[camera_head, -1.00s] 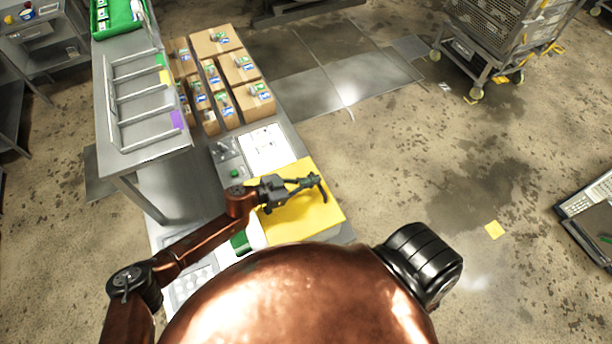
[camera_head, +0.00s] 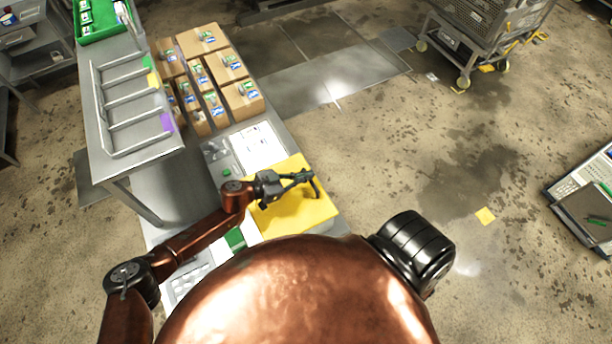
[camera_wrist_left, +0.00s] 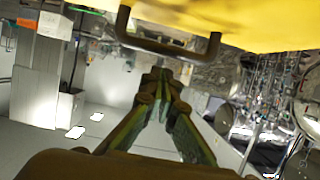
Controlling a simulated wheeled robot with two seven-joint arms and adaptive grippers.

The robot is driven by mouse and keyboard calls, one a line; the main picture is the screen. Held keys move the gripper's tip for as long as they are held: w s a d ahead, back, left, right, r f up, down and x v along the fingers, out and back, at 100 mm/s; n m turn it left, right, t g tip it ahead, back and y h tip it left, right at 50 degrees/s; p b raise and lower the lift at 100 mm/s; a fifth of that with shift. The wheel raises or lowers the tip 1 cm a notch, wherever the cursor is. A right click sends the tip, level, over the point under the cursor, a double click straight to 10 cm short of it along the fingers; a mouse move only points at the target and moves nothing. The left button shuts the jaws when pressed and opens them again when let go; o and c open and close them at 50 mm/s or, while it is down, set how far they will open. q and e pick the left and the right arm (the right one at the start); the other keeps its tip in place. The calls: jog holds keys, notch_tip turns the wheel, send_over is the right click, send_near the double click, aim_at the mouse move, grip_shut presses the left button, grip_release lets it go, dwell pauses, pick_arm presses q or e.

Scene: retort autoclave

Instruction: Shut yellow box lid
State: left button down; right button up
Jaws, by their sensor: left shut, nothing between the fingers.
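The yellow box lid (camera_head: 297,212) lies at the near end of the metal table in the head view, seen as a broad yellow surface. Its edge also shows at the top of the left wrist view (camera_wrist_left: 240,22), with a dark handle (camera_wrist_left: 165,45) on it. My left gripper (camera_head: 308,178) is shut and empty over the lid's far part, by the handle. In the wrist view its fingers (camera_wrist_left: 160,80) are together just below the handle, not around it. Whether they touch the lid I cannot tell. The box's inside is hidden. My right gripper is out of view.
Several cardboard boxes (camera_head: 227,66) stand farther back on the table, with white sheets (camera_head: 258,146) in front of them. A metal rack (camera_head: 130,105) is to the left. A green item (camera_head: 235,239) lies beside the lid.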

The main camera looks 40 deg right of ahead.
pick_arm(q)
jog(key=w+a+r, duration=0.1)
jog(key=a+r, duration=0.5)
jog(key=a, duration=0.2)
jog(key=shift+w+a+r+b, duration=0.2)
jog(key=shift+w+r+b, duration=0.1)
jog(key=shift+r+b, duration=0.15)
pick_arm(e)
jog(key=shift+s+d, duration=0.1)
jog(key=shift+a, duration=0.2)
